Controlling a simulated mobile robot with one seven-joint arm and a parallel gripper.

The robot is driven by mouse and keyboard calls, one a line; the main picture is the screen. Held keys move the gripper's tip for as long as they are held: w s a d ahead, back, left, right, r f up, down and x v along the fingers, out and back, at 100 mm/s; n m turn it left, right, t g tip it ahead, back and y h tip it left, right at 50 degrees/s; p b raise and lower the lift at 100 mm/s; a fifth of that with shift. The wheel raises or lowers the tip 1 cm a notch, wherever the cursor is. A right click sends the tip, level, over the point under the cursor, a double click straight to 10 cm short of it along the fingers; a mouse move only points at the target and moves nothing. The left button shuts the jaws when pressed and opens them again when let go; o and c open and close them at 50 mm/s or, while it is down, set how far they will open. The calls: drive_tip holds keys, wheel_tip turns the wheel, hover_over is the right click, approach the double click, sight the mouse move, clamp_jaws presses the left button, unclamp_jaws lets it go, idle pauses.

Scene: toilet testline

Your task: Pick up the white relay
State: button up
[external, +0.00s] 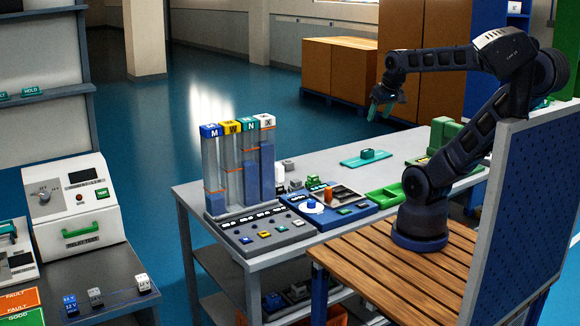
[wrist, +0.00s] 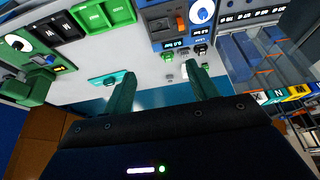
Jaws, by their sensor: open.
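My gripper (external: 382,110) is raised above the far side of the grey table, its green fingers pointing down. In the wrist view the fingers (wrist: 160,72) are spread apart with nothing between them. Small white and grey pieces (external: 280,172) also stand on the table right of the tubes.
Tall tubes with coloured caps (external: 238,165) rise behind a grey button panel (external: 262,228). A blue panel (external: 328,207), green tray (external: 385,196) and teal plate (external: 365,158) occupy the table. A white tester (external: 78,203) stands left. Bare table surrounds the teal plate.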

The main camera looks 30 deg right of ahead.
wheel_tip(320, 180, up, 6)
drive_tip(key=w+a+r+n+g, duration=0.1)
drive_tip(key=w+a+r+n, duration=0.4)
drive_tip(key=w+a+r, duration=0.75)
drive_tip(key=w+a+n+g, duration=0.15)
drive_tip(key=w+a, duration=0.25)
drive_tip(key=a, duration=0.8)
drive_tip(key=w+a+r+n, duration=0.1)
drive_tip(key=w+a+n, duration=0.25)
drive_tip(key=a, duration=0.95)
drive_tip(key=w+a+n+g, duration=0.15)
drive_tip(key=w+a, duration=0.25)
drive_tip(key=a, duration=0.8)
drive_tip(key=n, duration=0.7)
hover_over(142, 277)
wheel_tip(142, 277, down, 15)
drive_tip(key=shift+m+g, duration=0.25)
drive_tip(key=shift+g, duration=0.05)
drive_tip(key=f, duration=3.7)
drive_tip(key=shift+w+a+f, duration=0.1)
drive_tip(key=shift+w+a, duration=0.15)
drive_tip(key=shift+a, duration=0.05)
drive_tip(key=shift+s+d+f, duration=0.15)
drive_tip(key=shift+f, duration=1.2)
drive_tip(key=shift+s+d+f, duration=0.1)
drive_tip(key=shift+f, duration=1.2)
drive_tip(key=c, duration=1.1)
